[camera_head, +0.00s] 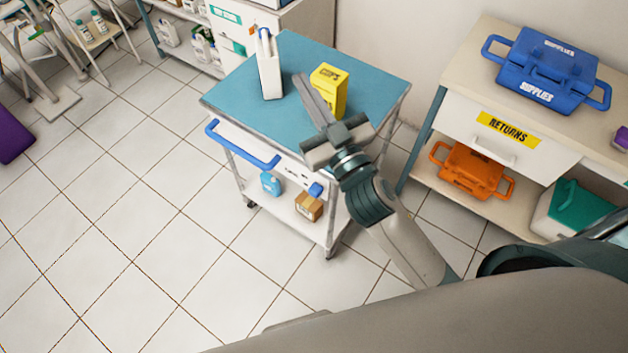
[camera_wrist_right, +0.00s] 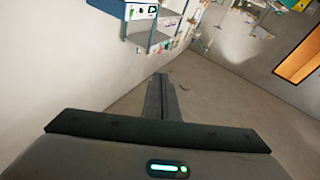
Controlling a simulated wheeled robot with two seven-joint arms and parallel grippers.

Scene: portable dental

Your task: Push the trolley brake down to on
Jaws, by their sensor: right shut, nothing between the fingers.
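The trolley (camera_head: 225,98) has a blue-green top, white sides and a lower shelf. A long blue handle (camera_head: 242,146) runs along its front left edge. A small blue piece (camera_head: 316,189), which looks like the brake lever, sits at the right of the front panel beside small dark marks; its setting is too small to read. My right gripper (camera_head: 301,78) is over the trolley top, its long fingers together and empty, with the wrist above the front right edge. The fingers (camera_wrist_right: 161,77) also show closed in the right wrist view. My left gripper is out of view.
A white bottle (camera_head: 269,72) and a yellow box (camera_head: 329,88) stand on the trolley top close to my fingers. A blue bottle (camera_head: 270,183) and brown box (camera_head: 309,206) sit below. A cabinet (camera_head: 465,88) with a blue supplies case (camera_head: 545,69) stands right.

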